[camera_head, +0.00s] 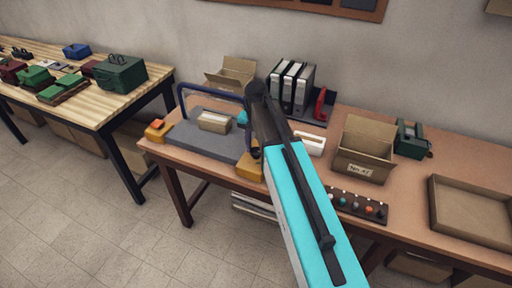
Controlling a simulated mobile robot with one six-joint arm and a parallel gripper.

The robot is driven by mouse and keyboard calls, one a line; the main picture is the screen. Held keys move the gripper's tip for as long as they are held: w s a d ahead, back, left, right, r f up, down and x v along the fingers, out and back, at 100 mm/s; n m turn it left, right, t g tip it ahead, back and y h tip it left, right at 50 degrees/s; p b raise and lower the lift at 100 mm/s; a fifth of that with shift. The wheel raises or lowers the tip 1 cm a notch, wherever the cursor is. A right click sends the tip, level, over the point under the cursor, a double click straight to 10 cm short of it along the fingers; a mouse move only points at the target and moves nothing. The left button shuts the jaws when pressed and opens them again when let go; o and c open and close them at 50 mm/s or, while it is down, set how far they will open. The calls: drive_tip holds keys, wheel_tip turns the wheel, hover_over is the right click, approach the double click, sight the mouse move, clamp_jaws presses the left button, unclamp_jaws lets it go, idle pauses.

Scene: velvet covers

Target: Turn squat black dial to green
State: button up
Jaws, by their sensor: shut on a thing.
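My arm reaches up from the bottom, and its dark end (262,112) stands over the right side of a grey base plate (207,142) on the brown workbench. My gripper (255,152) shows only as a small dark part beside the arm, just above a yellow block (249,167) at the plate's right edge. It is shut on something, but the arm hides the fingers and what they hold. I cannot make out the squat black dial or a green mark there.
A knob strip (343,203) lies at the bench front, right of my arm. An open carton (365,148), a dark green device (411,140) and a shallow tray (431,207) stand further right. Binders (290,86) stand behind. A wooden table (118,104) is at left.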

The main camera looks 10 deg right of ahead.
sight(256, 150)
drive_tip(key=m, duration=0.4)
drive_tip(key=shift+a, duration=0.15)
drive_tip(key=m, duration=0.4)
idle(0.5)
drive_tip(key=o, duration=1)
drive_tip(key=shift+o, duration=0.2)
drive_tip(key=shift+r, duration=0.1)
wheel_tip(256, 150, up, 14)
drive_tip(key=b, duration=0.2)
drive_tip(key=shift+b, duration=0.35)
